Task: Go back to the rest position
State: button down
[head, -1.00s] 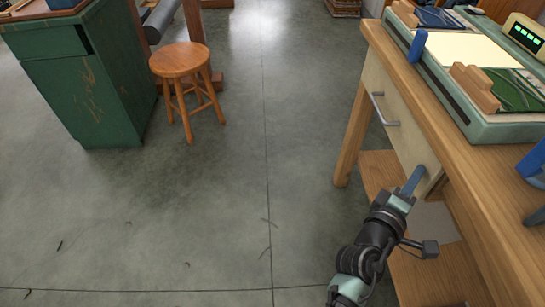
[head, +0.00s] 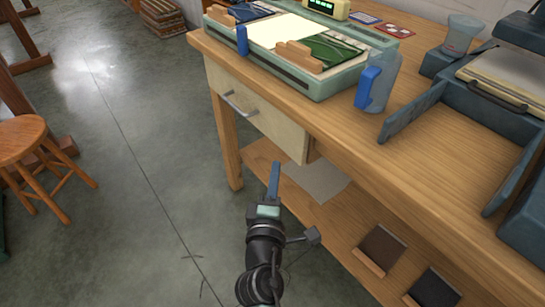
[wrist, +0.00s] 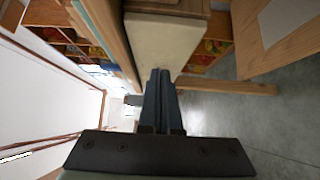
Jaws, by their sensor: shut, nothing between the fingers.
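My gripper (head: 274,180) is in front of the wooden table (head: 330,140), at the lower middle of the head view. Its blue fingers are together and empty, and they point away from me toward the table's drawer side. In the wrist view the shut fingers (wrist: 160,95) show at the centre, with the pale drawer (wrist: 160,42) beyond them. I cannot tell whether the fingers touch the table.
A green tray (head: 320,85) and a blue-handled jug (head: 378,82) stand on the table. A dark blue machine (head: 420,108) is at the right. The lower shelf (head: 330,215) holds a grey sheet. A wooden stool (head: 22,138) stands left. The floor (head: 130,210) between is clear.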

jog(key=s+a, duration=0.1)
jog(key=s, duration=0.4)
notch_tip(320, 180, up, 27)
jog(key=w+d+m+t+h, duration=0.15)
jog(key=m+t, duration=0.25)
jog(key=m, duration=0.6)
jog(key=s+a+r+m+t+y, duration=0.25)
jog(key=s+r, duration=0.45)
jog(key=r, duration=0.5)
jog(key=s+a+r+m+t+y, duration=0.25)
jog(key=s+r, duration=0.35)
jog(key=r, duration=0.6)
notch_tip(320, 180, up, 32)
jog(key=p, duration=3.2)
jog(key=shift+w+d+m+t+p, duration=0.25)
jog(key=shift+d+m+t+p, duration=0.05)
jog(key=shift+m+t+p, duration=0.1)
